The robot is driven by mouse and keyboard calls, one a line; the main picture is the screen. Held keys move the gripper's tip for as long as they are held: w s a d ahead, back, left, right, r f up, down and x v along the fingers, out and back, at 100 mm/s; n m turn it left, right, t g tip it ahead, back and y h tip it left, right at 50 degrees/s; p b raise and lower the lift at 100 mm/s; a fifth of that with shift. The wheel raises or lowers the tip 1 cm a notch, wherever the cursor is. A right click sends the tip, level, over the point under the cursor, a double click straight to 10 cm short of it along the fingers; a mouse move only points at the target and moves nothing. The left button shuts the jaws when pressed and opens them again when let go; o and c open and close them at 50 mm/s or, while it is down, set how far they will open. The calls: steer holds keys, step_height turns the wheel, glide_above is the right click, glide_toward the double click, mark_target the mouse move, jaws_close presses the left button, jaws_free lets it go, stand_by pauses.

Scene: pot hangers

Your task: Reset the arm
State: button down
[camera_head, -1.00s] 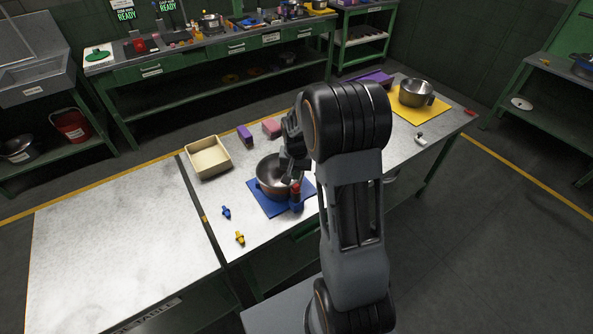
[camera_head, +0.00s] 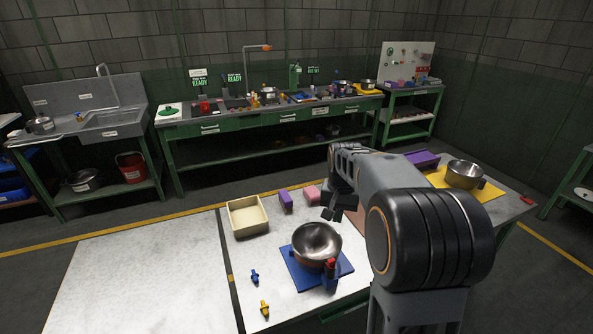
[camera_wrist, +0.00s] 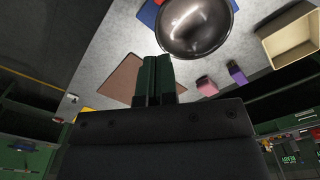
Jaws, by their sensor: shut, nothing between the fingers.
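My gripper (camera_head: 338,213) is in front of the column of my arm in the head view, above the table and beyond the near pot. In the wrist view the two dark green fingers (camera_wrist: 154,80) lie together with nothing between them. A steel pot (camera_head: 316,243) stands on a blue mat (camera_head: 297,277) on the near table; its red-and-blue handle (camera_head: 330,272) points toward me. The pot also shows at the top of the wrist view (camera_wrist: 196,26), apart from the fingers. A second steel pot (camera_head: 465,173) stands on a yellow mat (camera_head: 492,190) at the right.
A cream tray (camera_head: 247,216), a purple block (camera_head: 285,200) and a pink block (camera_head: 312,194) stand behind the near pot. Small blue (camera_head: 254,276) and yellow (camera_head: 264,308) pieces lie at its left. The left tabletop (camera_head: 140,280) is bare. A green workbench (camera_head: 190,145) stands behind.

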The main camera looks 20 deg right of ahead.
steer(key=s+a+r+n+t, duration=0.1)
steer(key=s+a+n+t, duration=0.1)
steer(key=s, duration=0.6)
steer(key=s+a+r+n+t, duration=0.1)
steer(key=s+a+n+t, duration=0.1)
steer(key=s+a+n, duration=0.2)
steer(key=s+a, duration=0.3)
steer(key=s, duration=0.1)
steer(key=shift+s+a+t, duration=0.25)
steer(key=shift+s+t, duration=0.05)
steer(key=shift+s, duration=0.05)
steer(key=shift+d+r, duration=0.1)
